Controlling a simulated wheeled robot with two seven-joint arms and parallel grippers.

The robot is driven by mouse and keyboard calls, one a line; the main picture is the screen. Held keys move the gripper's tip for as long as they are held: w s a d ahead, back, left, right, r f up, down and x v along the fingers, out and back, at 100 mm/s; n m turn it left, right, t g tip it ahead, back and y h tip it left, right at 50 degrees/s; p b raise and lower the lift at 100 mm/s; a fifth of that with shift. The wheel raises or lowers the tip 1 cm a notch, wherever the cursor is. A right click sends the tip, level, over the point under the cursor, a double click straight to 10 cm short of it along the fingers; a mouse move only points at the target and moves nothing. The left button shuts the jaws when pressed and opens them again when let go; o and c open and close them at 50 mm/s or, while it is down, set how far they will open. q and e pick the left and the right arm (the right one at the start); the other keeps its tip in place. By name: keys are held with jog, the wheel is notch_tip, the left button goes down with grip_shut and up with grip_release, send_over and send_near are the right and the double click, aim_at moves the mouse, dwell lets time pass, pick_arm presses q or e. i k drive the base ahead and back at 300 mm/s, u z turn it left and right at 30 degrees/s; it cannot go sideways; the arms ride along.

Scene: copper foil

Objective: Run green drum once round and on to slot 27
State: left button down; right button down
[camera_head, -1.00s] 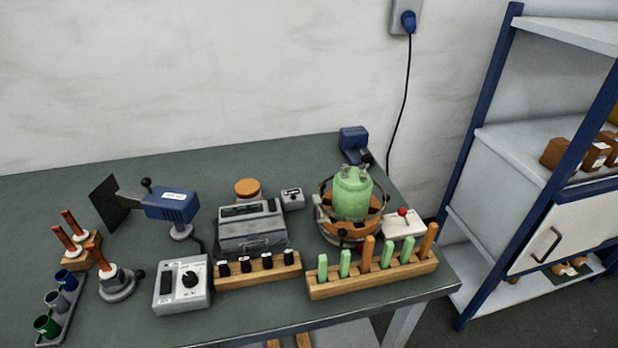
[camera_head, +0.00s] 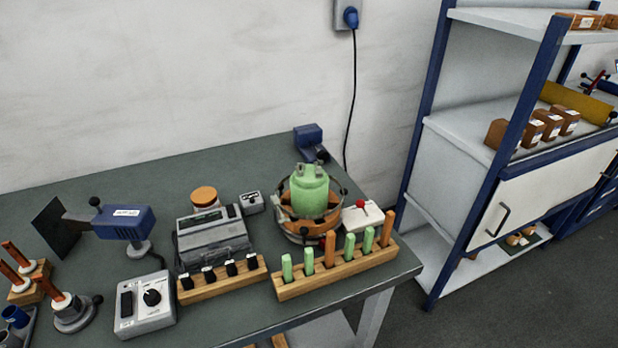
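A light green drum (camera_head: 310,192) stands upright in an orange and dark ring-shaped holder (camera_head: 286,221) at the right part of the table. In front of it is a wooden rack (camera_head: 338,270) with several green and orange-brown pegs. No slot number 27 is readable. Neither of my grippers shows in the head view.
The dark green table (camera_head: 150,172) also bears a grey device (camera_head: 213,238), a control box with a knob (camera_head: 144,303), a blue lamp-like tool (camera_head: 125,222) and a white box with a red knob (camera_head: 362,214). A shelf unit (camera_head: 470,140) stands to the right, beyond a floor gap.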

aim_at(313, 210)
jog(key=k, duration=0.5)
jog(key=z, duration=1.95)
jog(key=i, duration=1.25)
jog(key=u, duration=2.15)
